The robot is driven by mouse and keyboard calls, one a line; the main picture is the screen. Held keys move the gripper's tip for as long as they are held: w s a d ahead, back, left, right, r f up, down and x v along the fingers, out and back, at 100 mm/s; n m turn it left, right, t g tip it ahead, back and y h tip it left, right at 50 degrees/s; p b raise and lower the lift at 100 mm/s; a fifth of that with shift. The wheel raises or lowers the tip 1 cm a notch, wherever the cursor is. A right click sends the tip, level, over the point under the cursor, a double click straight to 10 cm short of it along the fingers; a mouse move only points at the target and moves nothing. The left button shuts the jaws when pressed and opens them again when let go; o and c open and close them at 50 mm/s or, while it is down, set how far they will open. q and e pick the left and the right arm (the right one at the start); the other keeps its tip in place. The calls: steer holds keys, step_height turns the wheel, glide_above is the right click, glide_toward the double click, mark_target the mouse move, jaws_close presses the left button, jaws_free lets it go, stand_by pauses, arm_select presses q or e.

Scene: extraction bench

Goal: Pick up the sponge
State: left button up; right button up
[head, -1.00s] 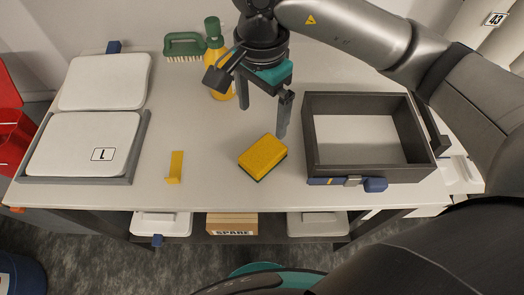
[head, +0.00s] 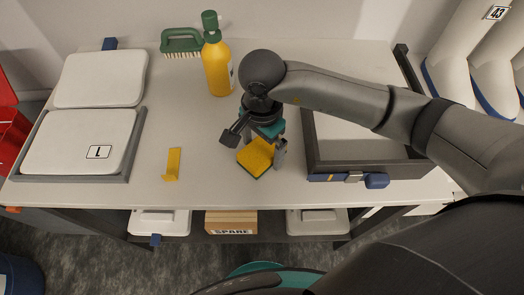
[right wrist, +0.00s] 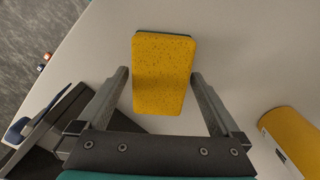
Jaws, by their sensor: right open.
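The yellow sponge (head: 254,158) with a dark green underside lies on the bench, left of the grey open box. In the right wrist view the sponge (right wrist: 163,75) lies between my two spread fingers, with a gap visible on each side. My right gripper (head: 262,153) is open and pointed down over the sponge, one finger on each side of it. The wrist hides part of the sponge's far edge in the head view. In the right wrist view the open right gripper (right wrist: 160,83) holds nothing. My left gripper is not in view.
The grey box (head: 312,168) with blue latches stands close to the right of the gripper. A yellow bottle (head: 217,68) and a green brush (head: 181,40) stand behind. A yellow bracket (head: 173,164) and white-lidded trays (head: 80,142) are at left. The bench between bracket and sponge is clear.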

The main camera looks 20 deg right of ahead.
mark_target(262, 148)
steer(key=shift+f, duration=0.1)
steer(key=c, duration=1.3)
step_height(262, 148, up, 20)
steer(key=p, duration=0.3)
steer(key=d+f+n, duration=0.1)
steer(key=n, duration=0.3)
steer(key=d+f+n, duration=0.1)
steer(key=d+n, duration=0.1)
steer(key=n, duration=0.2)
steer(key=d+f+n+b, duration=0.1)
steer(key=d+n, duration=0.1)
steer(key=n, duration=0.2)
steer(key=shift+s+d, duration=0.15)
steer(key=shift+s, duration=0.15)
